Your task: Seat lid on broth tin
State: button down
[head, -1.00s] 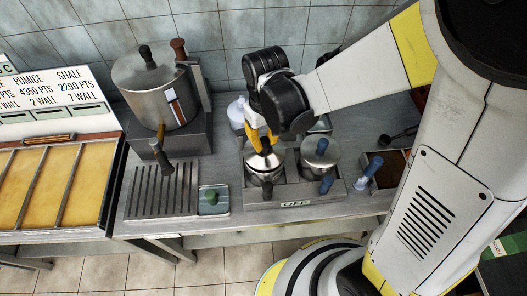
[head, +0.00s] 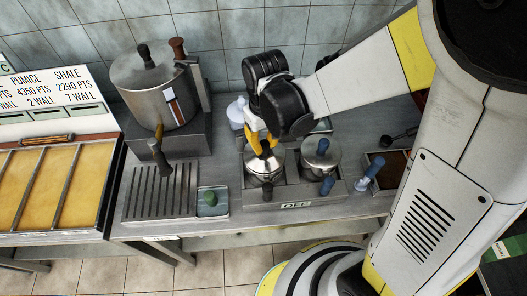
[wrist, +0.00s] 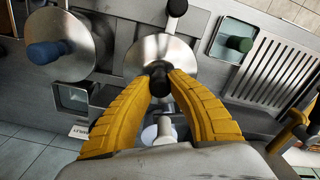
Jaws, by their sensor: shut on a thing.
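My gripper (head: 263,140) points down with its two yellow fingers shut on the dark knob of a round steel lid (head: 262,162). In the wrist view the fingertips (wrist: 159,82) close on the black knob, and the lid (wrist: 150,50) spreads out beyond it. The lid lies over the mouth of a steel tin (head: 263,181), which I take for the broth tin, in the left well of the counter unit. It looks about level and centred. I cannot tell whether its rim is fully down. A dark handle sticks out from the tin's front.
A second lidded pot (head: 321,158) with a blue knob stands close on the right. A large steel pot (head: 155,90) stands at the back left.

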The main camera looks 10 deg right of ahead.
aim_at(264, 143)
jog(key=shift+f+b, duration=0.55)
jog(key=shift+f, duration=0.05)
dwell(0.4)
jog(key=c, duration=1.3)
grip_release()
notch_tip(264, 143, up, 12)
jog(key=shift+r, duration=0.1)
